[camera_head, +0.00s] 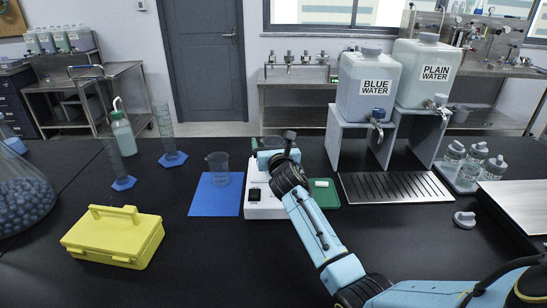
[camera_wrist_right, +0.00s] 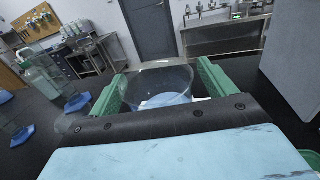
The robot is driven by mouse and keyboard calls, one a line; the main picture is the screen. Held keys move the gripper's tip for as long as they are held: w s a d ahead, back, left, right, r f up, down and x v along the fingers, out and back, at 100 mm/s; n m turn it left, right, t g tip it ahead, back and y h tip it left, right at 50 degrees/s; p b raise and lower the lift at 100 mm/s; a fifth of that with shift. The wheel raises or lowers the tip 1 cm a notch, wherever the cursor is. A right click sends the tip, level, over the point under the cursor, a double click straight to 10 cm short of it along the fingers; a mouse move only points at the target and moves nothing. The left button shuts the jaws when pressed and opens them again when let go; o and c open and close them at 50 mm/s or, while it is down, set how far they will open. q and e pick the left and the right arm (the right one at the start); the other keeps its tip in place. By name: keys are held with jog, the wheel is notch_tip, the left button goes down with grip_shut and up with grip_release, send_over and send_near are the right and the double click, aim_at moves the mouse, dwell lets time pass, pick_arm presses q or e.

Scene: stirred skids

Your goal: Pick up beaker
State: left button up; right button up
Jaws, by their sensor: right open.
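A clear glass beaker (camera_wrist_right: 158,78) shows in the right wrist view between the two green fingers of my right gripper (camera_wrist_right: 162,84), with pale blue visible through it. The fingers are open, one on each side of it; whether they touch the glass I cannot tell. In the head view my right gripper (camera_head: 271,147) is above the white bench device (camera_head: 262,206), and the arm hides most of what is between the fingers. Another clear beaker (camera_head: 217,168) stands upright on a blue mat (camera_head: 213,200) left of the device. My left gripper is not in view.
A yellow case (camera_head: 113,236), two cylinders on blue bases (camera_head: 172,158) and a wash bottle (camera_head: 122,130) stand left. Blue water (camera_head: 368,82) and plain water (camera_head: 428,72) tanks stand behind a drip tray (camera_head: 393,187) at right. The front middle of the bench is clear.

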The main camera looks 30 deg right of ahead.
jog(key=c, duration=1.2)
